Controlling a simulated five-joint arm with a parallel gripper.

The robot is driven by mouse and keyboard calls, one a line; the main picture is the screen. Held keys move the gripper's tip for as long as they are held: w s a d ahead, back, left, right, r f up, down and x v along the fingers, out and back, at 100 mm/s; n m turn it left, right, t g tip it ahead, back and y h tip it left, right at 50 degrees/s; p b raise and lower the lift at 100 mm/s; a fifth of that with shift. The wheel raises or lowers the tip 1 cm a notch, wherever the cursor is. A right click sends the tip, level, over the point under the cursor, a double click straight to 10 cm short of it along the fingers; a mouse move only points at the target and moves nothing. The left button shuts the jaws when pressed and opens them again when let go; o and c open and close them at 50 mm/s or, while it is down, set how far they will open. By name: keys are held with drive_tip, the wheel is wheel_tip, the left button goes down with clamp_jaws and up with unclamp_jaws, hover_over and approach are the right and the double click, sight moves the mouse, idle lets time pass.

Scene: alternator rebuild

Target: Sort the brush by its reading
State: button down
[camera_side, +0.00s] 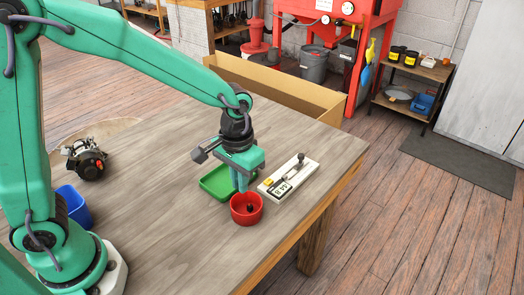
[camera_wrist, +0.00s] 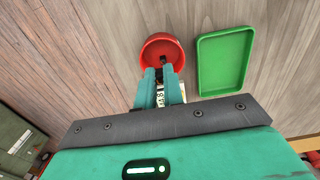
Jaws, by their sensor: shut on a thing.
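My gripper (camera_side: 241,189) points down over the red bowl (camera_side: 236,217) near the table's right edge. Its fingers are shut on the small dark brush (camera_wrist: 163,59), which shows just past the fingertips (camera_wrist: 164,72) against the inside of the red bowl (camera_wrist: 150,44). I cannot tell whether the brush touches the bowl. A green tray (camera_side: 205,184) lies behind the bowl and looks empty in the wrist view (camera_wrist: 204,65). A white gauge (camera_side: 270,192) with a lit display lies right of the bowl; its digits are too small to read surely.
A blue bin (camera_side: 75,207) and an alternator (camera_side: 86,160) on a round mat stand at the left of the table. A cardboard box (camera_side: 290,92) is beyond the table's far edge. The tabletop (camera_side: 170,225) between is clear.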

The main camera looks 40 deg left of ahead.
drive_tip(key=shift+f, duration=0.1)
approach(242, 209)
drive_tip(key=shift+s+d+f, duration=0.8)
drive_tip(key=shift+s+d, duration=0.15)
drive_tip(key=shift+f, duration=2.55)
idle(3.8)
drive_tip(key=c, duration=1.4)
unclamp_jaws()
drive_tip(key=shift+c, duration=0.2)
drive_tip(key=c, duration=0.4)
